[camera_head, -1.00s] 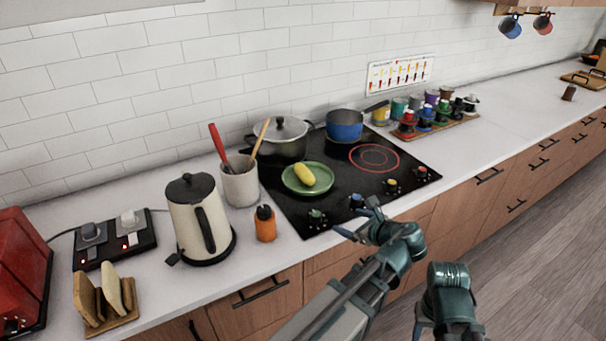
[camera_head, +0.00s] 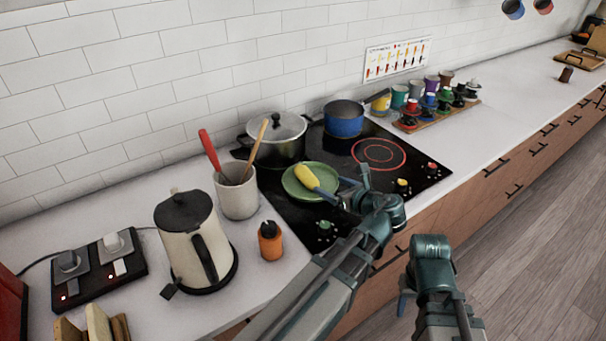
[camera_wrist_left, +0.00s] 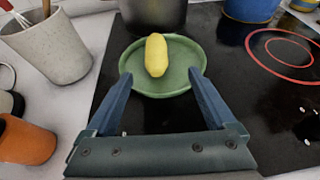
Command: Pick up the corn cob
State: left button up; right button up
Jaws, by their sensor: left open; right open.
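The yellow corn cob (camera_head: 306,177) lies on a green plate (camera_head: 291,186) on the black stovetop. In the left wrist view the corn cob (camera_wrist_left: 156,55) lies lengthwise between the lines of my open fingers, slightly beyond their tips, on the green plate (camera_wrist_left: 170,90). My left gripper (camera_head: 345,188) is open and empty at the near right side of the plate; its blue fingertips (camera_wrist_left: 160,80) reach over the plate's near edge in the wrist view. My right gripper (camera_head: 404,300) is low in front of the counter, away from the stove; its fingers show only partly.
A lidded pot (camera_head: 277,138) stands behind the plate and a blue pan (camera_head: 344,119) behind right. A utensil crock (camera_head: 237,192), an orange shaker (camera_head: 271,241) and a kettle (camera_head: 190,245) stand to the left. A red burner ring (camera_head: 379,154) is bare.

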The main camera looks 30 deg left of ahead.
aim_at(307, 176)
pick_arm(q)
jog(key=b+x, duration=0.3)
jog(key=x, duration=0.4)
jog(key=shift+w+a+f, duration=0.15)
jog(key=shift+a+f, duration=0.1)
jog(key=shift+w+a, duration=0.2)
jog(key=shift+a, duration=0.15)
jog(key=shift+s+f+b+x, duration=0.15)
jog(key=shift+b+x, duration=0.5)
jog(key=shift+x, duration=0.7)
jog(key=shift+s+f+b+x, duration=0.1)
jog(key=shift+s+b+x, duration=0.15)
jog(key=shift+b+x, duration=0.7)
jog(key=shift+w+a+p, duration=0.15)
jog(key=shift+a+p, duration=0.25)
jog(key=shift+a, duration=0.05)
grip_shut()
